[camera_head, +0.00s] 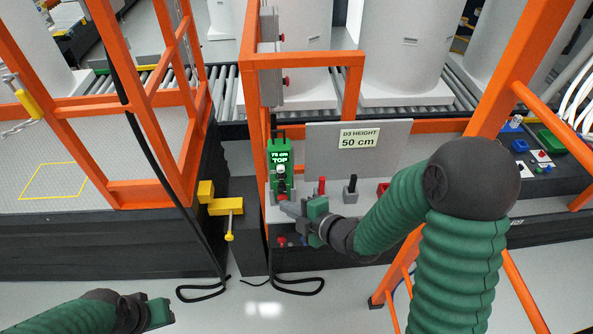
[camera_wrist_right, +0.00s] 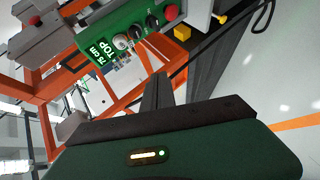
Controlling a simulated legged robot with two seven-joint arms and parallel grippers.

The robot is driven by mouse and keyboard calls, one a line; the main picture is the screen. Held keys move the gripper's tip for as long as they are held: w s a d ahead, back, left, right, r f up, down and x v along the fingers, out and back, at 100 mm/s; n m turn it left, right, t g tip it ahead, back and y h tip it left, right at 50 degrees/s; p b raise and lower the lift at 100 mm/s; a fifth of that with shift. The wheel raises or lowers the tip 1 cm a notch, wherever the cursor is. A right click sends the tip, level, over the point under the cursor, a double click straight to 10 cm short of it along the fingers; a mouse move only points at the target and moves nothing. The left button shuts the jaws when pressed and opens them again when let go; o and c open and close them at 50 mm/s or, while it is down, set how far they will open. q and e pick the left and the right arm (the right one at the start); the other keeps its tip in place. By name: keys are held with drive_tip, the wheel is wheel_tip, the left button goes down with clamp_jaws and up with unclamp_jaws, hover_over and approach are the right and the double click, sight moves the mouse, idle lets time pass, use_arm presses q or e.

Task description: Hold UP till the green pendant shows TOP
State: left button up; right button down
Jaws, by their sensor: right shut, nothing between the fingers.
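The green pendant (camera_head: 272,172) stands upright at the left end of the grey control ledge. Its screen reads "75 cm" and "TOP". It also shows in the right wrist view (camera_wrist_right: 104,34), with a pale knob, black buttons and a red button (camera_wrist_right: 171,12). My right gripper (camera_head: 286,207) is shut and empty, its tips close to the pendant's lower end. The shut fingers (camera_wrist_right: 157,80) point toward the pendant's row of buttons; I cannot tell whether they touch one. My left gripper (camera_head: 158,313) is at the lower left, far from the pendant; its jaws are unclear.
A grey panel with a "D3 HEIGHT 50 cm" sign (camera_head: 359,139) stands right of the pendant. Red and black levers (camera_head: 350,190) rise from the ledge. Orange frame bars surround the area. White tanks (camera_head: 405,45) stand behind on rollers. Black cables lie on the floor.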

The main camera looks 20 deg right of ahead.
sight(281, 169)
use_arm(q)
drive_tip(key=shift+a+r+p, duration=0.4)
drive_tip(key=shift+r+p, duration=0.2)
drive_tip(key=shift+p, duration=0.1)
use_arm(e)
drive_tip(key=w+d, duration=0.1)
drive_tip(key=w, duration=0.7)
drive_tip(key=shift+w+d, duration=0.3)
drive_tip(key=shift+d, duration=0.05)
use_arm(q)
drive_tip(key=shift+d, duration=0.15)
use_arm(e)
drive_tip(key=shift+d, duration=0.15)
drive_tip(key=shift+w, duration=0.1)
idle(0.8)
drive_tip(key=shift+w+r, duration=0.1)
drive_tip(key=shift+w, duration=0.15)
drive_tip(key=shift+w+d, duration=0.15)
drive_tip(key=shift+w, duration=0.25)
idle(2.0)
